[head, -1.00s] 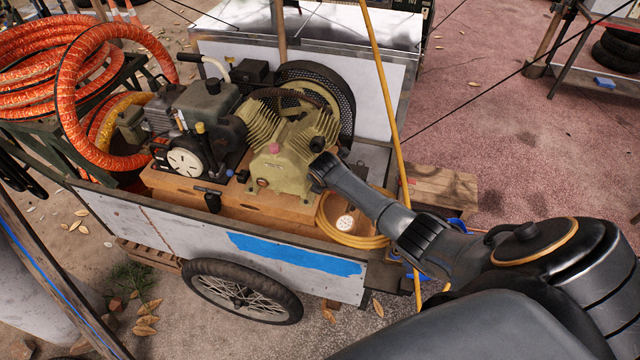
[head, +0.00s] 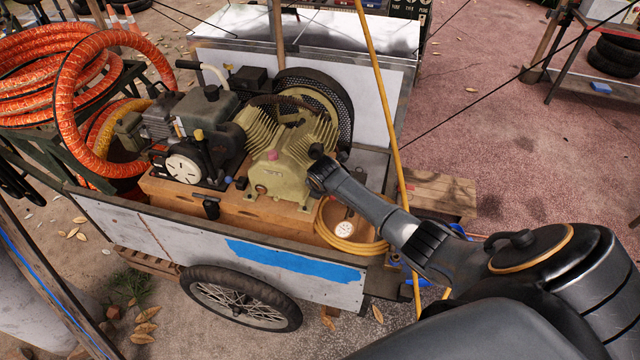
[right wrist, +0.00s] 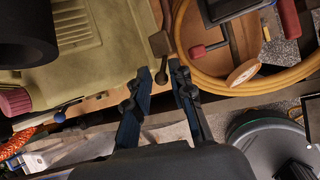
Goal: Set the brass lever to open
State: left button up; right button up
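In the right wrist view a small brownish piece with a short stem, which looks like the brass lever (right wrist: 160,43), projects beside the olive compressor casting (right wrist: 95,45). My right gripper (right wrist: 159,68) is open, with its two dark fingertips on either side of the stem. I cannot tell whether they touch it. In the head view my right arm reaches in from the right to the near right end of the olive compressor (head: 285,165). Its wrist hides the fingers and the lever there. My left gripper is not in view.
The compressor and a dark engine (head: 200,120) sit on a wooden base in the cart (head: 180,245). A coiled yellow hose (head: 350,245) lies right of the compressor, near my right gripper. A yellow pole (head: 385,100) rises beside my arm. Orange ducting (head: 70,110) stands at left.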

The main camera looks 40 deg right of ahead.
jog(key=v, duration=1)
jog(key=shift+r, duration=0.3)
jog(key=shift+s+a, duration=0.1)
jog(key=shift+a, duration=0.05)
